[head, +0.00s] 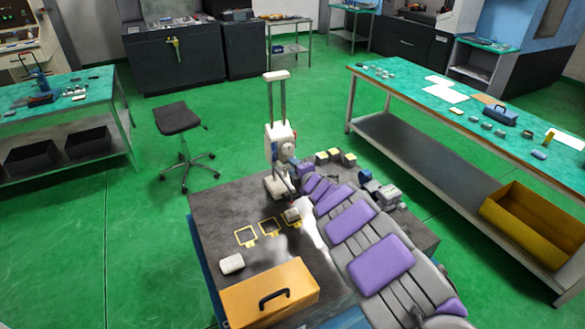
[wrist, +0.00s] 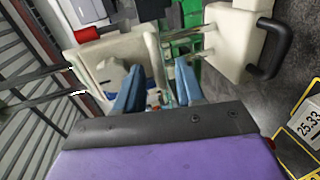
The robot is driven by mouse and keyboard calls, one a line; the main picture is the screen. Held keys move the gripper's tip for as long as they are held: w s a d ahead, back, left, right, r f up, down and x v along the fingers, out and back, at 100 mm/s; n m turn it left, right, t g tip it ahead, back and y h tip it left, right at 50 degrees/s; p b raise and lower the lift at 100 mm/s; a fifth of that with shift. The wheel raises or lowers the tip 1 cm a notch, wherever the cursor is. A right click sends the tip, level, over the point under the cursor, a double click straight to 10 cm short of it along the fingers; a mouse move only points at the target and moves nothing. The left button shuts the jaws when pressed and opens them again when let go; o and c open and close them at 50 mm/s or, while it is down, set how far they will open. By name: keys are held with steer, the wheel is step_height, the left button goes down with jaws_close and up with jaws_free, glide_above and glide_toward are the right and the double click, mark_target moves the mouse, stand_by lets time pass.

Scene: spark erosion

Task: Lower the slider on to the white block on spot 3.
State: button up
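The slider (head: 281,141) is a white block on two upright rods of a stand, well above the stand's white base (head: 277,186). In the wrist view the slider (wrist: 92,68) fills the upper left, with rods to both sides. Three yellow square outlines lie on the dark table. A small pale block (head: 292,214) sits on the rightmost outline, nearest the stand; I cannot read its number. Another white block (head: 232,263) lies at the table's left. My gripper (wrist: 158,68) has its two blue fingers apart, close by the slider; I see nothing clearly held between them.
An orange case (head: 268,293) with a black handle stands at the table's front. Small yellow and grey items (head: 335,157) lie behind my arm. A stool (head: 176,118) stands beyond the table.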

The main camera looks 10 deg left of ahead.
steer(key=shift+w+a+f, duration=0.15)
steer(key=shift+w+a, duration=0.2)
steer(key=shift+w, duration=0.2)
steer(key=shift+c, duration=0.2)
jaws_close()
